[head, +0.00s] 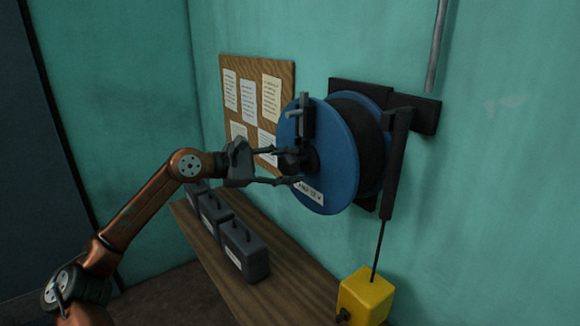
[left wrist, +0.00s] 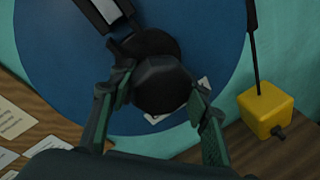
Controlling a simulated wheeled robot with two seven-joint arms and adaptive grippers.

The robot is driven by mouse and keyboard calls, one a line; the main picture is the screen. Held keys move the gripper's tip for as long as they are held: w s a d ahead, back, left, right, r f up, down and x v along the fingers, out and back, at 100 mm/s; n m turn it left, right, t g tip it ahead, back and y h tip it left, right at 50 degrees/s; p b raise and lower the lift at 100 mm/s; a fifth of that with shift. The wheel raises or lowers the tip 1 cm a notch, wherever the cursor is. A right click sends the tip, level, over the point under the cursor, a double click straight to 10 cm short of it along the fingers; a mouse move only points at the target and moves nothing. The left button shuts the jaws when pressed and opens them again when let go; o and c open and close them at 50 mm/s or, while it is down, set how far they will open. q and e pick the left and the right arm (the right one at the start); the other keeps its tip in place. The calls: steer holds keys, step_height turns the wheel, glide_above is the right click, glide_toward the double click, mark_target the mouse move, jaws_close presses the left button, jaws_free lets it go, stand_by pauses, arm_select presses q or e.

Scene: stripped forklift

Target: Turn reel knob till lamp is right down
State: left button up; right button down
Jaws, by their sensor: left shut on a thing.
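A blue reel (head: 328,125) with a dark drum stands out from the wall. Its round black knob (left wrist: 163,84) is on the near face, below and beside a grey crank piece (head: 304,118). My left gripper (head: 288,166) is shut on the knob, one finger on each side; in the left wrist view the fingers (left wrist: 160,92) flank it. The yellow block-shaped lamp (head: 366,294) hangs on a dark line below a black arm (head: 397,160). It shows also in the left wrist view (left wrist: 264,108). I cannot tell whether it touches the bench. My right gripper is out of view.
A wooden bench (head: 290,290) runs along the wall under the reel. Several dark grey boxes with handles (head: 243,250) stand on it, below my left gripper. A cork board (head: 258,88) with papers hangs behind. A pipe (head: 436,45) runs down the wall above the reel.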

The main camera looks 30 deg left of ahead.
arm_select(q)
steer(key=shift+f+m+y, duration=0.15)
steer(key=shift+m+y, duration=0.15)
steer(key=shift+m, duration=0.2)
steer(key=o, duration=0.9)
steer(key=shift+a, duration=0.1)
steer(key=shift+s+a+r, duration=0.2)
steer(key=shift+s+a, duration=0.15)
steer(key=shift+s, duration=0.15)
steer(key=v, duration=1)
steer(key=shift+s, duration=0.3)
